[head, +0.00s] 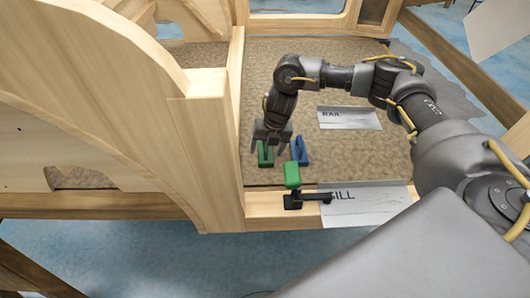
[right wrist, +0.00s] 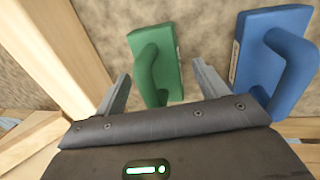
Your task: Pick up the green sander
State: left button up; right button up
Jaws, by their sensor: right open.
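The green sander (head: 265,154) is a flat block with a raised handle, on the brown carpeted floor of the wooden frame in the head view. In the right wrist view the green sander (right wrist: 155,62) lies ahead, its handle reaching down between the fingers. My right gripper (head: 268,145) is open over the green sander; its fingers also show in the right wrist view (right wrist: 160,90), one on each side of the handle. Whether they touch it I cannot tell. My left gripper is not in view.
A blue sander (head: 299,151) stands close to the right of the green one, also in the wrist view (right wrist: 275,62). A black clamp with a green handle (head: 292,175) sits on the front sill. A wooden post (head: 228,150) rises at the left. Paper labels (head: 348,118) lie nearby.

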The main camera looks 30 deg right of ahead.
jog(key=c, duration=1.1)
jog(key=shift+r, duration=0.1)
notch_tip(320, 180, up, 9)
jog(key=shift+r+p, duration=0.2)
jog(key=shift+p, duration=0.25)
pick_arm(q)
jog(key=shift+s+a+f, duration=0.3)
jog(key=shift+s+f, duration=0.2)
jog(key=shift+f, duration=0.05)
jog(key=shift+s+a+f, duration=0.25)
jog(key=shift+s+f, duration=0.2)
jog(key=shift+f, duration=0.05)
pick_arm(e)
jog(key=shift+r, duration=0.25)
